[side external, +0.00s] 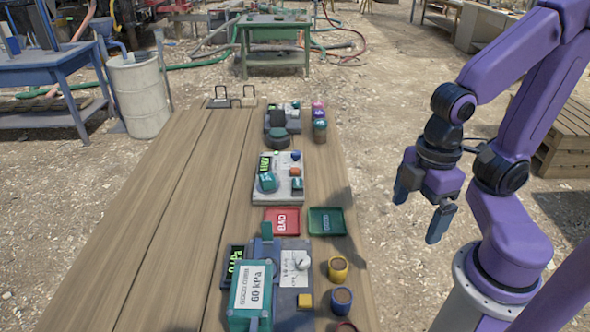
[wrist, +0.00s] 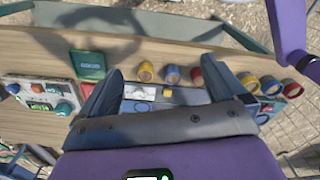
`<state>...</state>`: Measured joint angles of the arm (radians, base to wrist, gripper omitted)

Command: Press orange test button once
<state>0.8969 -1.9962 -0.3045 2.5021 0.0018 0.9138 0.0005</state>
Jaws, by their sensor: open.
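A small orange button (side external: 295,171) sits on the pale test unit (side external: 290,158) in the middle of the bench, between a blue knob (side external: 295,156) and a teal part. In the wrist view an orange-red button (wrist: 36,88) shows on the pale unit at the left. My gripper (side external: 420,208) is open and empty, in the air right of the bench, well apart from the button. In the wrist view its two fingers (wrist: 162,66) are spread over the nearer unit, with nothing between them. Any label on the button is too small to read.
A red BAD tray (side external: 282,221) and a green tray (side external: 327,221) lie between the pale unit and the nearer unit with a 60 kPa sign (side external: 254,287). Yellow and blue cups (side external: 338,269) stand at the right edge. The bench's left half (side external: 170,210) is clear.

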